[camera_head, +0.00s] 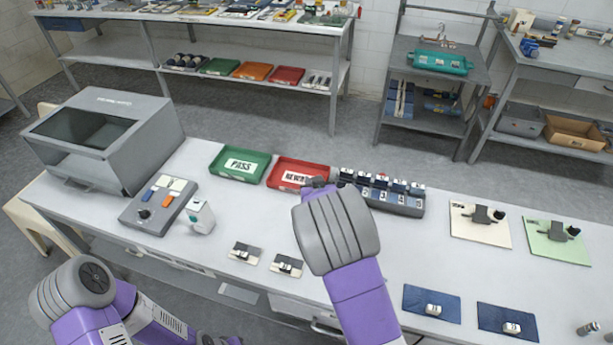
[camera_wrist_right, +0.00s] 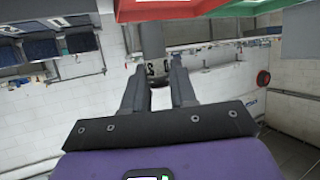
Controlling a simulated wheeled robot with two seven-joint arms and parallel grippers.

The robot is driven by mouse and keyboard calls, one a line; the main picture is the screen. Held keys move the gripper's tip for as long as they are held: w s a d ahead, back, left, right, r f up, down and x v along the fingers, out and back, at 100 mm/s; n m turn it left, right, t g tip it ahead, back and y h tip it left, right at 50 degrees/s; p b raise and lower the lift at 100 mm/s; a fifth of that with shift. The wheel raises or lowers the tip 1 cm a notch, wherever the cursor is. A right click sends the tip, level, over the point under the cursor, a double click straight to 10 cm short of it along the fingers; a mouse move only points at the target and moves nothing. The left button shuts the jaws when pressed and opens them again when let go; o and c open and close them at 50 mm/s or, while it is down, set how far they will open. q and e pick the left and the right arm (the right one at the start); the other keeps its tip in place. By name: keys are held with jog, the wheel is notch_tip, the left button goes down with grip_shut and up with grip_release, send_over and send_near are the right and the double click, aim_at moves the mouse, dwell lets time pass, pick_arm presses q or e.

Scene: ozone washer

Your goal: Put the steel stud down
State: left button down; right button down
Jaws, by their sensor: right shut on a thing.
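My right arm reaches forward over the bench in the head view. Its grey wrist hides most of the right gripper (camera_head: 317,183), whose dark tip shows above the wrist, by the red REWORK tray (camera_head: 297,173). In the right wrist view, the two dark fingers of the right gripper (camera_wrist_right: 158,88) point away from the camera and are shut on the steel stud. The stud itself cannot be made out clearly between the fingertips. The red tray also shows at the top of the right wrist view (camera_wrist_right: 160,10). My left gripper is out of view; only part of the left arm shows.
A green PASS tray (camera_head: 240,163) stands left of the red tray. A numbered rack (camera_head: 392,207) with several modules stands right of it. A grey hooded box (camera_head: 105,135) and a control panel (camera_head: 158,205) are at left. Small pads, fixtures and blue mats (camera_head: 432,294) lie nearer; bare bench lies between.

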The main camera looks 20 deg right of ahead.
jog(key=w+d+r+m+h, duration=0.2)
jog(key=w+d+r, duration=0.1)
jog(key=w, duration=0.6)
notch_tip(320, 180, down, 6)
jog(key=shift+a+f+b, duration=0.1)
jog(key=shift+f+b, duration=0.15)
jog(key=shift+b, duration=0.65)
jog(key=shift+s+f+b, duration=0.1)
jog(key=shift+f+b, duration=0.3)
jog(key=shift+f, duration=1.5)
jog(key=shift+f, duration=0.1)
jog(key=c, duration=0.9)
grip_release()
